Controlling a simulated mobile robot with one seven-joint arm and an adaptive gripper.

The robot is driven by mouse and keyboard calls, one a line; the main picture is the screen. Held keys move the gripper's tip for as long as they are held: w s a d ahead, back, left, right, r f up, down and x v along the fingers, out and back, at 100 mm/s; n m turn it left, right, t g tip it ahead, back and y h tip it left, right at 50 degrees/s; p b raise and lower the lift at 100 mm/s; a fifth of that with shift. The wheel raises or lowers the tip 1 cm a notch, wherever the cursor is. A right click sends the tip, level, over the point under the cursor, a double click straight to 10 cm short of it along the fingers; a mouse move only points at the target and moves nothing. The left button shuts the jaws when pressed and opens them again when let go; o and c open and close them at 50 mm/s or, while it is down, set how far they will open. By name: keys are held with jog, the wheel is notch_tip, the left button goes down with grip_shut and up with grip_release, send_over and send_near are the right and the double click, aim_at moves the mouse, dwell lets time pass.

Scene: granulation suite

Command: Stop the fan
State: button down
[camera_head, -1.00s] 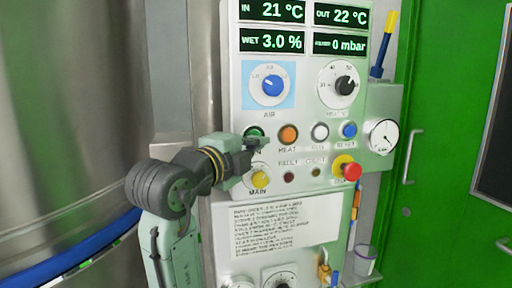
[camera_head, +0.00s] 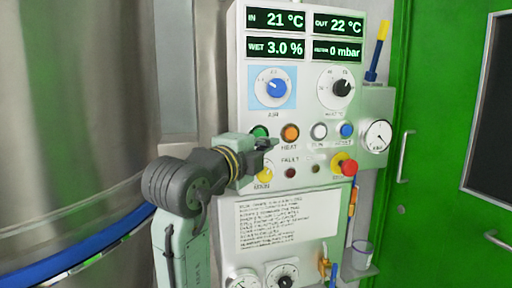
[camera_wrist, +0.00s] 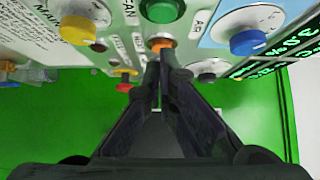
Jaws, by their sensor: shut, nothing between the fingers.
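The green button (camera_head: 260,131), labelled FAN in the wrist view (camera_wrist: 162,9), is on the control panel (camera_head: 240,90), left of the orange HEAT button (camera_head: 290,133). My gripper (camera_head: 271,143) is shut and empty in front of the panel, just below and right of the green button, partly covering it in the head view. In the wrist view its closed fingertips (camera_wrist: 160,58) point toward the orange button (camera_wrist: 160,43), with the green button beyond the tips. I cannot tell whether the tips touch the panel.
The yellow MAIN knob (camera_head: 264,175) is below my gripper. A red mushroom button (camera_head: 348,167), a blue AIR knob (camera_head: 272,87), and white (camera_head: 319,131) and blue (camera_head: 346,130) buttons are nearby. A steel vessel (camera_head: 80,110) stands left; a green door (camera_head: 440,90) is right.

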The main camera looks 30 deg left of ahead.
jog(key=s+b, duration=0.2)
jog(key=s, duration=0.7)
jog(key=shift+d, duration=0.15)
